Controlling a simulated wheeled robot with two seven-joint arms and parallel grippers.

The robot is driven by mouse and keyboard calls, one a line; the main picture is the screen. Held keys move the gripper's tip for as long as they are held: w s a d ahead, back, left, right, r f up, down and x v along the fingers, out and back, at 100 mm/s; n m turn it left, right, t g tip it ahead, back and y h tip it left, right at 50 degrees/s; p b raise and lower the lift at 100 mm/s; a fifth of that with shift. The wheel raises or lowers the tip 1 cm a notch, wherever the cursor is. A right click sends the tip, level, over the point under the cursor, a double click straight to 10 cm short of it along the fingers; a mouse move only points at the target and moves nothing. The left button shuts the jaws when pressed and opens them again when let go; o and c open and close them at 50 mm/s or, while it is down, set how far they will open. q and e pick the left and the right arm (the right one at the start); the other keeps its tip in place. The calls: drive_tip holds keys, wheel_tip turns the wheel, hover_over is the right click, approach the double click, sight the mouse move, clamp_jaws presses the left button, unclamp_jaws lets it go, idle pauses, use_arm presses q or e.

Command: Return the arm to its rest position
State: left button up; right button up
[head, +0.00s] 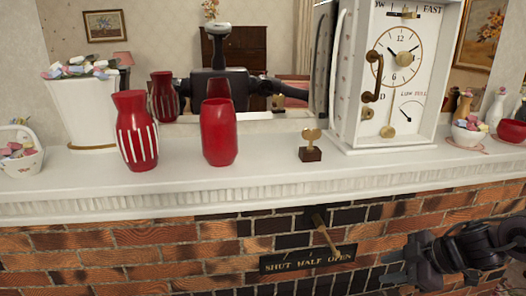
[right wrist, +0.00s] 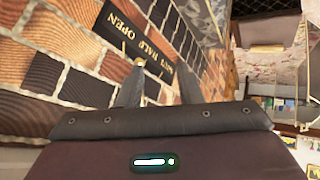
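My right gripper (head: 392,268) is at the lower right of the head view, in front of the brick wall below the mantel. Its fingers point left, toward the dark plaque (head: 308,259) lettered "SHUT HALF OPEN". A brass lever (head: 327,238) stands out over the plaque, apart from the gripper. In the right wrist view my two fingers (right wrist: 160,86) are spread with nothing between them, and the plaque (right wrist: 118,30) shows beyond them. My left gripper is not in view.
The white mantel (head: 265,180) runs above my right arm. On it stand a striped red vase (head: 136,130), a plain red vase (head: 218,132), a small brass ornament (head: 311,147) and a white clock (head: 385,75). A mirror behind reflects me. The brick face (head: 100,250) at left is clear.

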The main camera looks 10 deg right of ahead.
drive_tip(key=a+f+m+t+h, duration=0.3)
drive_tip(key=a+f, duration=0.5)
drive_tip(key=f, duration=0.2)
drive_tip(key=s+a+f+m+g+h, duration=0.1)
drive_tip(key=s+a+f+m+g, duration=0.2)
drive_tip(key=s, duration=0.5)
drive_tip(key=s+a+f+m+g+h, duration=0.1)
drive_tip(key=s+a+m+g, duration=0.25)
drive_tip(key=s+m, duration=0.4)
drive_tip(key=s+f+n, duration=0.1)
drive_tip(key=s+f, duration=0.1)
drive_tip(key=f, duration=1.4)
drive_tip(key=s+f+n, duration=0.1)
drive_tip(key=s+f, duration=0.1)
drive_tip(key=f, duration=1.3)
drive_tip(key=s+d+f+g, duration=0.2)
drive_tip(key=s+d+f, duration=0.1)
drive_tip(key=s+f, duration=1.3)
drive_tip(key=s, duration=0.3)
drive_tip(key=shift+f+h, duration=0.3)
drive_tip(key=shift+f, duration=0.05)
